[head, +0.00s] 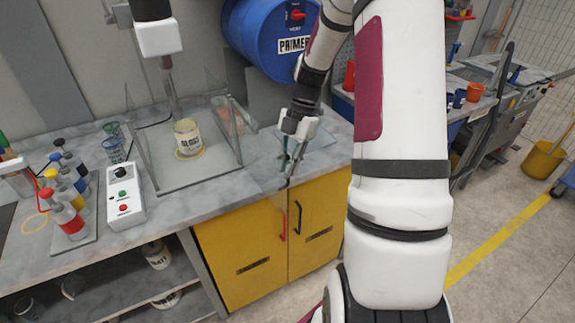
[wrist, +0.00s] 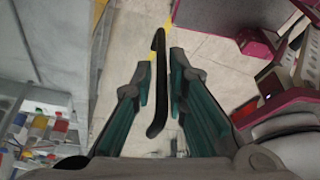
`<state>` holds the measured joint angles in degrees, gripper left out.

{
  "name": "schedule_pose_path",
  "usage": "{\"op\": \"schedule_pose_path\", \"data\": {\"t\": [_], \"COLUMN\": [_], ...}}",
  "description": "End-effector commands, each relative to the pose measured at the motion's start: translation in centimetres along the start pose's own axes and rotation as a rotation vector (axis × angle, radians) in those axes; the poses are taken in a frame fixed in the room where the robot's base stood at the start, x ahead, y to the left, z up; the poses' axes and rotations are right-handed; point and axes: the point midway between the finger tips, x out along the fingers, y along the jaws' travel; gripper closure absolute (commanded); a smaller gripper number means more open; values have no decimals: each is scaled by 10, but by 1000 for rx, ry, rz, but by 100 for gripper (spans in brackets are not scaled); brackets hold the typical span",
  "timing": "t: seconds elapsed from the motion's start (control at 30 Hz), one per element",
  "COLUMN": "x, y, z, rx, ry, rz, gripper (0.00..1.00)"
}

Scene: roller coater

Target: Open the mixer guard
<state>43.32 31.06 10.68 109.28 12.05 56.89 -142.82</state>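The mixer guard (head: 146,148) is a clear-walled enclosure on the grey bench, around a jar labelled GLOSS (head: 187,138) under the white mixer head (head: 158,38). Its clear panels are hard to make out, so I cannot tell how far its door stands open. My gripper (head: 290,165) is right of the guard, near the bench's front edge. In the wrist view, the open gripper (wrist: 160,78) has its teal fingers on either side of a slim black bar (wrist: 157,110), with narrow gaps showing. What the bar is fixed to cannot be seen.
A control box (head: 123,193) and several coloured bottles (head: 72,200) stand left of the guard. A blue drum (head: 268,38) is behind. Yellow cabinet doors (head: 240,245) with handles are below the bench.

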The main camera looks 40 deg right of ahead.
Motion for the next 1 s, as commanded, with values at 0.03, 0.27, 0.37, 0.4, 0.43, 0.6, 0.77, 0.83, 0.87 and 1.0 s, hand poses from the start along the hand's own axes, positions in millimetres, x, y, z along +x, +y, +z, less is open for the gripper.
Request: {"op": "schedule_pose_path", "data": {"t": [0.03, 0.27, 0.37, 0.4, 0.43, 0.6, 0.77, 0.83, 0.87, 1.0], "x": [0, 0, -4, -8, -12, -44, -77, -89, -94, -111], "y": [0, 0, 0, 0, 0, 0, 0, 0, 0, 0], "z": [0, 0, 0, 0, 0, 1, 1, 1, 1, 1], "rx": [0, 0, 0, 0, 0, 1, 0, 0, 0, 0], "ry": [0, 1, 0, 0, -1, -3, -3, -2, -1, -1], "rz": [-1, -2, -1, 0, 0, 2, 1, 1, 1, 1], "gripper": [84, 84, 84, 84, 84, 84, 84, 84, 84, 84]}}
